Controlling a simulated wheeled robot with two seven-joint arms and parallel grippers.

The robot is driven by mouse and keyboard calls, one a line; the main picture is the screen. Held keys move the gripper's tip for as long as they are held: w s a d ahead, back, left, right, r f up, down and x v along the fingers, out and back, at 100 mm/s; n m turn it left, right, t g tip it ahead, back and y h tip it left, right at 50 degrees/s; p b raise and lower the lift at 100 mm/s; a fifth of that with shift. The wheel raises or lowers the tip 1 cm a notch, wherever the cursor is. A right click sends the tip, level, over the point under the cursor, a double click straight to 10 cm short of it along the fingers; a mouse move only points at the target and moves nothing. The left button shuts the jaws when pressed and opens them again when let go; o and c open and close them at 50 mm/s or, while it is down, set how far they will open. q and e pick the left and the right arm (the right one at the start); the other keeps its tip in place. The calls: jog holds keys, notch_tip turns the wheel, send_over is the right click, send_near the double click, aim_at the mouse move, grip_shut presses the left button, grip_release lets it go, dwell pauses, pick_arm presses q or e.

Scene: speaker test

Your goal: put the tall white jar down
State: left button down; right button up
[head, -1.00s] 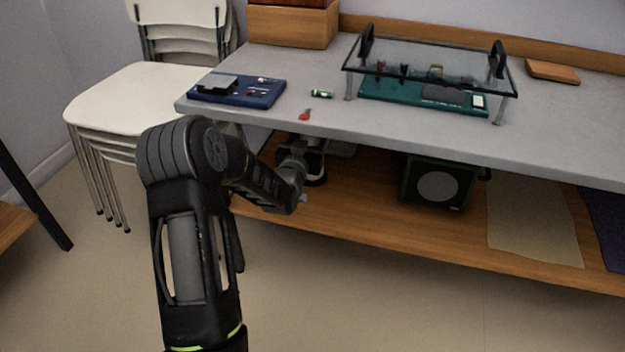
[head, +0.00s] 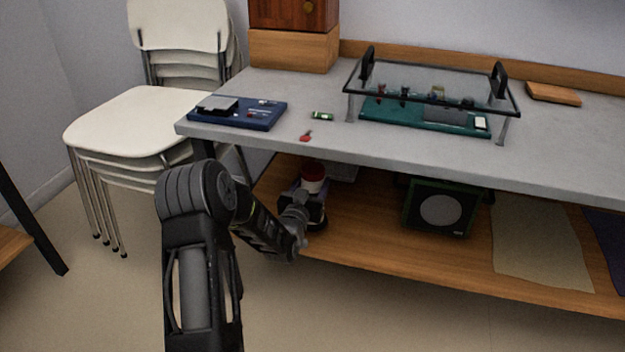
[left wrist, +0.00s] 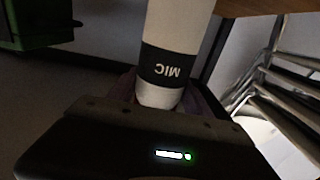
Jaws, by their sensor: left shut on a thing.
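The tall white jar (head: 312,185) has a red top and shows below the front edge of the grey bench top, at the left end of the wooden lower shelf. In the left wrist view the white jar (left wrist: 180,25) has a black band with upside-down "MIC" lettering. My left gripper (head: 316,212) is shut on the jar, which looks roughly upright in the head view. The fingers hide part of the jar, and I cannot tell whether its base touches the shelf. My right gripper is in neither view.
The wooden lower shelf (head: 365,245) has free room between the jar and a green-framed speaker (head: 438,209). The grey bench top (head: 400,150) overhangs the shelf and carries a blue board (head: 240,118) and a glass-topped stand (head: 425,80). Stacked white chairs (head: 130,120) stand at left.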

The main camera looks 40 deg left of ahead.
pick_arm(q)
jog(key=shift+w+f, duration=0.1)
jog(key=shift+f, duration=0.55)
jog(key=shift+f+b, duration=0.1)
jog(key=shift+b, duration=0.2)
jog(key=shift+c, duration=2.2)
grip_release()
jog(key=shift+f, duration=0.15)
